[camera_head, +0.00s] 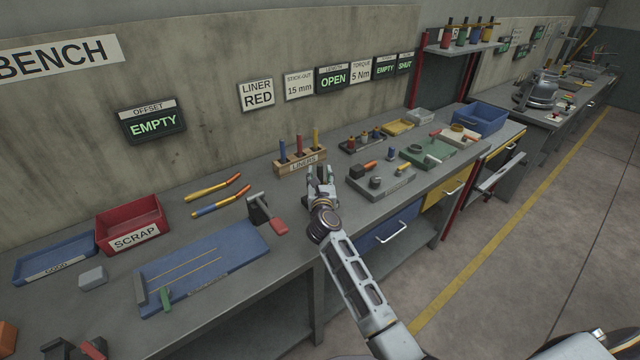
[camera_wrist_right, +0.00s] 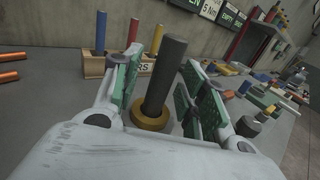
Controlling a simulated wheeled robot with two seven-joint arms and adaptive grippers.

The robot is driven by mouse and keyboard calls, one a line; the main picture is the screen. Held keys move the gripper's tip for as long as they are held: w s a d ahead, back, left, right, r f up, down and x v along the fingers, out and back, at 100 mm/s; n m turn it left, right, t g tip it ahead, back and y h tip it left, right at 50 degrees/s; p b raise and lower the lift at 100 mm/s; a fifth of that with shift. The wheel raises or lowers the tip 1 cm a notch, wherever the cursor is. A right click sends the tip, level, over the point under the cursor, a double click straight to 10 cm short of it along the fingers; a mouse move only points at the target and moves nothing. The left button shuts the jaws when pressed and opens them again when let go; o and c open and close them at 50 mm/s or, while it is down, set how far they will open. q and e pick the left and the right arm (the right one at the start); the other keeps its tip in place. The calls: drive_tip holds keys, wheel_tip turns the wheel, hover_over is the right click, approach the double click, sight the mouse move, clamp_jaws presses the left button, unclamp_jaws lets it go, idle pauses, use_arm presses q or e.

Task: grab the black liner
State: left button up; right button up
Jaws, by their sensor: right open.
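The black liner (camera_wrist_right: 167,72) is a dark upright cylinder in the right wrist view. It rises from a brass-coloured ring (camera_wrist_right: 150,118) on the bench. My right gripper (camera_wrist_right: 160,88) is open, with one green-padded finger on each side of the liner. A gap shows on both sides, and the liner looks slightly tilted in this view. In the head view my right gripper (camera_head: 321,178) is over the bench in front of the wooden liner rack (camera_head: 300,164). I cannot make out the black liner there. My left gripper is not in view.
The rack holds blue, red and yellow liners close beyond my right gripper. A grey fixture block (camera_head: 380,182) stands to its right. A clamp with a red handle (camera_head: 267,214) and a blue mat (camera_head: 205,268) lie left. A wall sign (camera_head: 256,94) reads LINER RED.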

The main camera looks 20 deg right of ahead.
sight(320, 164)
clamp_jaws()
idle(0.3)
wheel_tip(320, 164, up, 8)
drive_tip(key=shift+r+p, duration=0.2)
drive_tip(key=shift+p, duration=0.7)
drive_tip(key=shift+r, duration=0.8)
